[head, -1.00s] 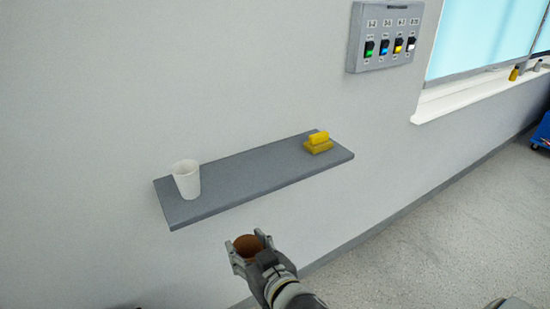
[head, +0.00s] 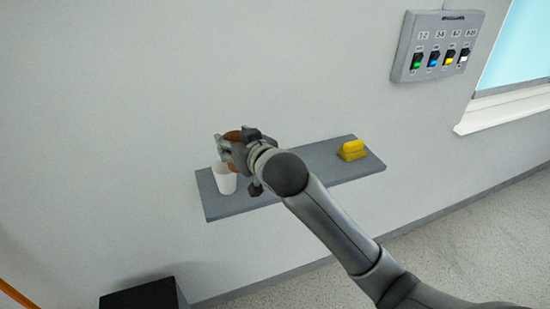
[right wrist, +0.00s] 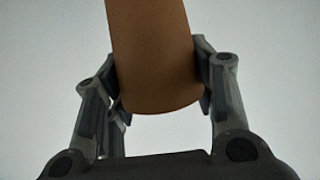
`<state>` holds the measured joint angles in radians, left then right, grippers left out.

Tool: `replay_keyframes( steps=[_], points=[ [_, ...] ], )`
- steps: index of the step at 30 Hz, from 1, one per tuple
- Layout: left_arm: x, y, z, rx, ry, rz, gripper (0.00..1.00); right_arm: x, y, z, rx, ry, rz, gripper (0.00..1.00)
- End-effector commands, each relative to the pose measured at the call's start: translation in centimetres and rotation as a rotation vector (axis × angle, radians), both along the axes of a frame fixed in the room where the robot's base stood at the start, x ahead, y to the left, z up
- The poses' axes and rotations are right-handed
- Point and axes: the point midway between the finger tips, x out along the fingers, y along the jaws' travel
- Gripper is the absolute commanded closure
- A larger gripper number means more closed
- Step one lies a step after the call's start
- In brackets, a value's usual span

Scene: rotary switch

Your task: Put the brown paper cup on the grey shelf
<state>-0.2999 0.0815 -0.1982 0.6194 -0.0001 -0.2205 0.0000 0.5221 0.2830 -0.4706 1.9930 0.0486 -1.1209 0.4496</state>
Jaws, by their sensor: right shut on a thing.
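The brown paper cup (right wrist: 152,60) is between the fingers of my right gripper (right wrist: 160,88) in the right wrist view, and the fingers are shut on it. In the head view my right gripper (head: 234,150) is over the left part of the grey shelf (head: 290,185). Only a brown bit of the cup (head: 232,136) shows there, as the gripper hides the rest. The cup appears held above the shelf, close to a white cup (head: 226,182); I cannot tell whether they touch. My left gripper is not in view.
The white cup stands at the shelf's left end, partly hidden by my right gripper. A yellow object (head: 352,150) lies at the right end. The shelf between them looks free, partly covered by my arm. A switch panel (head: 437,46) is on the wall. A black box (head: 142,295) is below.

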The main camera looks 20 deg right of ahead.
Motion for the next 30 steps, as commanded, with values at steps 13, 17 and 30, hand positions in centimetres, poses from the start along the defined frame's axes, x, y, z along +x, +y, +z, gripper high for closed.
replay_keyframes(
  steps=[13,17,30],
  points=[
    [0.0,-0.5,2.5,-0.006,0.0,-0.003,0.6,4.3,-7.6,-6.3,-0.001,0.002,-0.003,0.59],
    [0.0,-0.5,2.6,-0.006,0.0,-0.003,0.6,4.7,-8.1,-7.2,0.001,0.0,0.0,0.59],
    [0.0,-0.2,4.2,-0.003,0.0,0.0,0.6,5.1,-8.8,-11.3,0.001,-0.001,0.001,0.59]
  ],
)
